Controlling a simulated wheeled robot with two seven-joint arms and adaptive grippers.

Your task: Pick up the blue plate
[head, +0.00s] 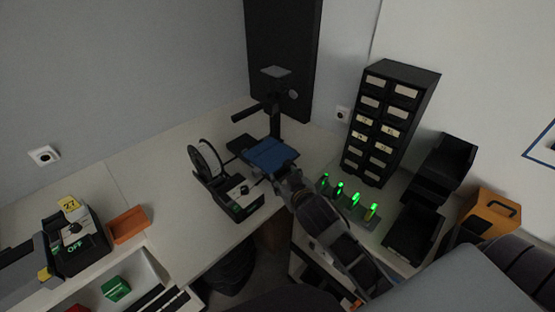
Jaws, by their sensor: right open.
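The blue plate (271,154) lies flat on the dark bed of a small machine with a black upright post, on the white worktop in the middle of the head view. My right gripper (282,174) is open just in front of the plate's near right edge. Its fingers are small and dark here, and I cannot tell whether they touch the plate. No left gripper can be made out.
A spool holder (208,158) stands close left of the plate, with a small control box (243,194) in front. Right are green-lit devices (355,199), a black drawer cabinet (389,122) and black bins (442,166). An orange tray (129,224) sits left. The left worktop has free room.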

